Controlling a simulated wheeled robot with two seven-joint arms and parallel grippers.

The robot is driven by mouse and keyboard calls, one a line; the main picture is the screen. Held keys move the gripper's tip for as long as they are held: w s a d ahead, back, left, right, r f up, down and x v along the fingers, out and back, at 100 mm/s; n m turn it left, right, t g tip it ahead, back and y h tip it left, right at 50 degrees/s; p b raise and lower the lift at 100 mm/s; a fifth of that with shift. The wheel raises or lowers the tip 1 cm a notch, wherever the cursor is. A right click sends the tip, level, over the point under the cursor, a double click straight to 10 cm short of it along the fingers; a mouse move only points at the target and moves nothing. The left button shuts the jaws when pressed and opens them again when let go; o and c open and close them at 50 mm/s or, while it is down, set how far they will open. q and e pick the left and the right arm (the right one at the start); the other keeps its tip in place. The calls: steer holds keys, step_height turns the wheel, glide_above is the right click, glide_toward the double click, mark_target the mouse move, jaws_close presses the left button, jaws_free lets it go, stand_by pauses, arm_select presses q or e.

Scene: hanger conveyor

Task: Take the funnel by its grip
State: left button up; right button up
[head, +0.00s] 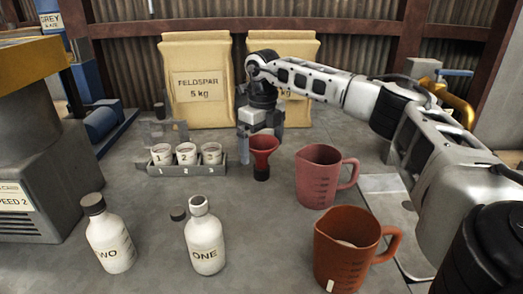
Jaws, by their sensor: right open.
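The red funnel (263,148) stands upright on the grey bench near the middle of the head view, its dark grip (261,174) at the bottom. My right gripper (258,136) points down right behind and above the funnel, with its jaws open. A finger shows just left of the funnel's cone, and the funnel partly hides the jaws. I cannot tell whether the gripper touches it. My left gripper is not in view.
A rack (187,170) with numbered cups stands left of the funnel. A pink jug (318,178) and an orange jug (340,262) stand to the right. Bottles ONE (205,240) and TWO (108,238) stand in front, with a loose dark cap (178,214). Feldspar sacks (198,85) stand behind.

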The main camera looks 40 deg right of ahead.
mark_target(262, 158)
step_height(262, 158, down, 5)
steer(key=shift+r, duration=0.2)
steer(key=c, duration=0.9)
steer(key=shift+r, duration=0.1)
steer(key=shift+r, duration=0.4)
step_height(262, 158, up, 2)
steer(key=shift+r, duration=0.1)
steer(key=s+a+r, duration=0.1)
steer(key=s+r, duration=0.1)
steer(key=r, duration=0.1)
steer(key=s+a+r, duration=0.1)
steer(key=shift+a+r, duration=0.35)
steer(key=shift+r, duration=0.05)
steer(key=s+a+r, duration=0.1)
steer(key=s+a, duration=0.1)
steer(key=s+a+r+b, duration=0.1)
steer(key=s+a+r, duration=0.1)
steer(key=s, duration=0.1)
steer(key=s+a+r, duration=0.2)
steer(key=shift+s+a, duration=0.2)
steer(key=shift+a, duration=0.2)
